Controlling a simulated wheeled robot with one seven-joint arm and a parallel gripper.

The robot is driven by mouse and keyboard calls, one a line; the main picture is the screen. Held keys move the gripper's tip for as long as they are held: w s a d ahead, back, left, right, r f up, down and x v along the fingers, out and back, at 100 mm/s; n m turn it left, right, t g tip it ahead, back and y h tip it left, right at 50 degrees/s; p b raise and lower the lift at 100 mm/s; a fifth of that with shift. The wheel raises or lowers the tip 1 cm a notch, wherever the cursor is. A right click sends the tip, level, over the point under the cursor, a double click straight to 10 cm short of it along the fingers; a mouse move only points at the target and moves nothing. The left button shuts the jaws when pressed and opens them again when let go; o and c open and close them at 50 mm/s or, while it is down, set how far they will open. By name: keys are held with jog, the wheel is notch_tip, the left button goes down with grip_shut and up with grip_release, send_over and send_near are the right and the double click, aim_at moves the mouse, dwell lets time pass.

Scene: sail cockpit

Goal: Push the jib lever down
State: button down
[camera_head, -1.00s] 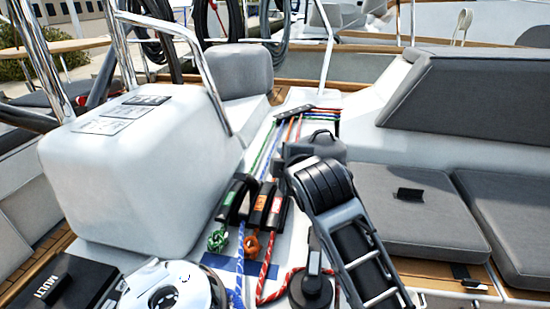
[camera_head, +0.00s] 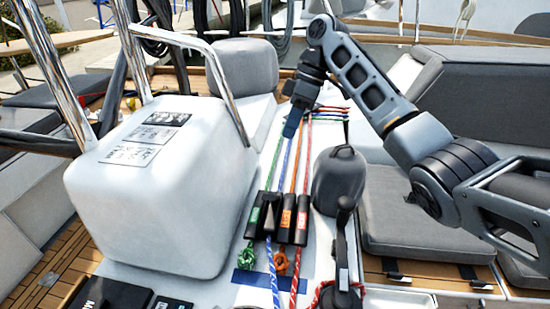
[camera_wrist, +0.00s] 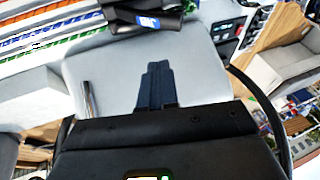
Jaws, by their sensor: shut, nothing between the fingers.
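A row of black rope-clutch levers (camera_head: 287,218) stands on the white deck beside the white housing, with green, orange and red labels showing in the head view. One lever (camera_head: 271,210) on the blue rope appears raised above its neighbours. In the wrist view, a black lever with a blue label (camera_wrist: 148,22) lies just beyond the fingertips. I cannot read which label says jib. My gripper (camera_head: 290,130) points down over the ropes, behind the levers in the head view. Its dark blue fingers (camera_wrist: 157,70) are shut, empty and apart from the blue-labelled lever.
A white housing (camera_head: 160,190) with a steel rail stands left of the levers. A grey-covered winch (camera_head: 340,180) and a black handle (camera_head: 343,240) stand to the right. Coloured ropes (camera_head: 328,112) run along the deck. Grey cushions (camera_head: 405,225) lie farther right.

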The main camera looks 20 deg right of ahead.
send_near(273, 197)
jog(key=w+f, duration=0.1)
jog(key=w, duration=0.1)
jog(key=w+a+f, duration=0.1)
jog(key=w+f, duration=0.1)
jog(key=shift+w+f, duration=0.15)
jog(key=shift+f, duration=0.15)
jog(key=shift+s+a+f+p, duration=0.2)
jog(key=shift+s+f+p, duration=0.05)
jog(key=shift+s+f, duration=0.15)
jog(key=shift+s+a+f+p, duration=0.25)
jog(key=shift+s+f, duration=0.05)
jog(key=shift+f, duration=0.1)
jog(key=shift+s+a+f, duration=0.25)
jog(key=shift+s+f, duration=0.1)
jog(key=shift+f, duration=0.15)
jog(key=shift+f, duration=0.1)
